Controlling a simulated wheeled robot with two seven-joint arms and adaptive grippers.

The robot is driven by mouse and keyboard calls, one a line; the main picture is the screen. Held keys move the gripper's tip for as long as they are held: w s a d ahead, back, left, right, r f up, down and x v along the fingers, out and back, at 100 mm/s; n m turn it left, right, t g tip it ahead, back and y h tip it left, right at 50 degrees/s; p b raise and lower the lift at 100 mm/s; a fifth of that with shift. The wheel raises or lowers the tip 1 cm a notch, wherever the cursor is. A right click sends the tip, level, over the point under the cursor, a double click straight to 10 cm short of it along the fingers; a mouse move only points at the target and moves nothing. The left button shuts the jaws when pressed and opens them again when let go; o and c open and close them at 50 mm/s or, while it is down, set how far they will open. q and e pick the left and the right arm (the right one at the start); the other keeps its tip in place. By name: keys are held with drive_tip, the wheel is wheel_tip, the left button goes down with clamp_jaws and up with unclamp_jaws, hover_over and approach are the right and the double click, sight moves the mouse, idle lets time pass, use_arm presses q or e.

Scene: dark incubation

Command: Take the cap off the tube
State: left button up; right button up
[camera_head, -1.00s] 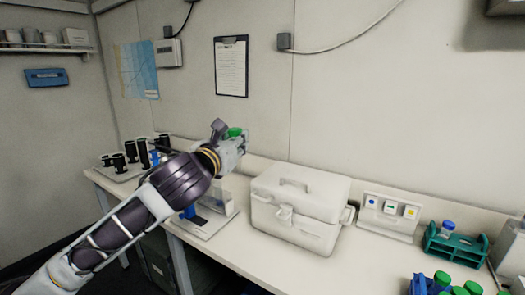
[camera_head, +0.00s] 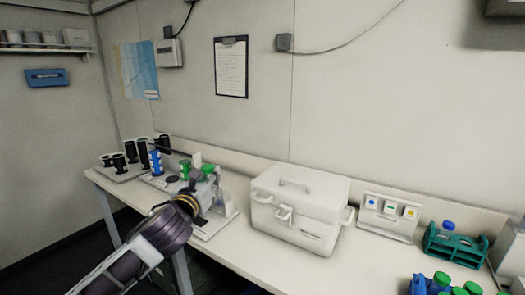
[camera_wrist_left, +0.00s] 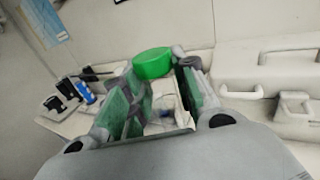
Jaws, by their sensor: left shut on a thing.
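My left gripper (camera_head: 210,178) is shut on a tube, low over the left part of the bench. The tube's green cap (camera_head: 208,169) shows above the fingers in the head view. In the wrist view the green cap (camera_wrist_left: 153,62) stands just past the fingertips of the left gripper (camera_wrist_left: 160,85). The tube's body is mostly hidden between the fingers. The cap appears to be on the tube, but the joint is hidden. My right gripper is not in view.
A green cylinder (camera_head: 185,170) and a blue cylinder (camera_head: 155,162) stand left of the gripper, near several black cylinders (camera_head: 131,151). A white cooler box (camera_head: 296,210) stands to the right. A teal rack (camera_head: 455,247) and more green caps (camera_head: 460,291) are at the far right.

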use_arm(q)
drive_tip(key=s+a+f, duration=0.2)
drive_tip(key=s+f, duration=0.1)
drive_tip(key=f, duration=0.7)
drive_tip(key=s+a+f+n+y, duration=0.1)
drive_tip(key=s+a+f, duration=0.1)
drive_tip(key=f, duration=0.8)
drive_tip(key=s+a+f+y, duration=0.1)
drive_tip(key=s+f, duration=0.3)
drive_tip(key=f, duration=0.6)
drive_tip(key=shift+s+a, duration=0.15)
drive_tip(key=shift+a, duration=0.5)
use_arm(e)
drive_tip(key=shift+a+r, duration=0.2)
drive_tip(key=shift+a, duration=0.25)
